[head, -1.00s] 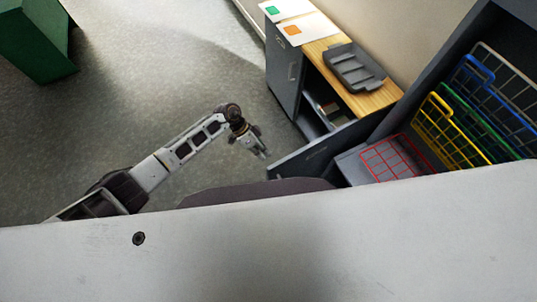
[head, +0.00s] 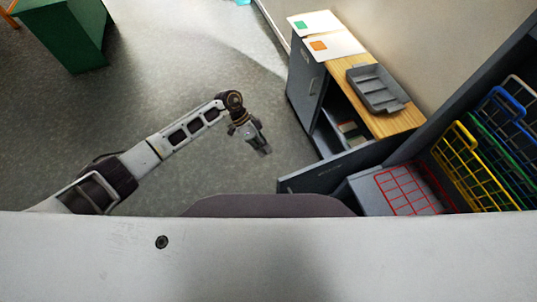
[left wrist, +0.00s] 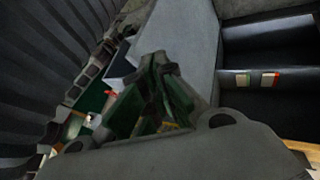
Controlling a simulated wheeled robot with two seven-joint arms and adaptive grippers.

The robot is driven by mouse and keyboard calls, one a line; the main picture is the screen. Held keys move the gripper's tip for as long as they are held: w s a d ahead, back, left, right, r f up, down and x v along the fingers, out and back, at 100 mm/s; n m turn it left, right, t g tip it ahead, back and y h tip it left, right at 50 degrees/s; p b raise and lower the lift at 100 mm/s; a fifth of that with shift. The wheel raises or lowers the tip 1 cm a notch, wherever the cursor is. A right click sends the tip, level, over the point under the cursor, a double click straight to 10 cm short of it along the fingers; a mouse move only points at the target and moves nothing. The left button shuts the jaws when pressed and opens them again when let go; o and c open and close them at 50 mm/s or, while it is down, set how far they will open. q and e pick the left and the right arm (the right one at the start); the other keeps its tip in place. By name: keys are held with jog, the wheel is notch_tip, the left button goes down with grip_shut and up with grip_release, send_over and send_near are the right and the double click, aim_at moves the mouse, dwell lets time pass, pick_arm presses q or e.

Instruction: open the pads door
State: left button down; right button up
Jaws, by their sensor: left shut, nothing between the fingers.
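The grey cabinet (head: 296,62) has a wooden top and stands right of centre in the head view. A dark grey door (head: 325,173) on its near side stands swung out, leaving the compartment behind it open. I cannot read its label, so I cannot tell for sure that it is the pads door. Small pads or boxes (head: 350,128) sit on the shelf inside; two small items (left wrist: 243,79) show on a dark shelf in the left wrist view. My left gripper (head: 262,148) is shut and empty, in front of the cabinet and apart from the door. My right gripper is out of view.
A grey tray (head: 375,88) and cards (head: 333,45) lie on top. Wire baskets, red (head: 410,188) and yellow (head: 465,150) among them, stand at right. A green box (head: 65,35) is far left; the floor between is clear.

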pick_arm(q)
jog(key=shift+w+a+r, duration=0.2)
jog(key=shift+a+r, duration=0.2)
jog(key=shift+r, duration=0.2)
dwell(0.4)
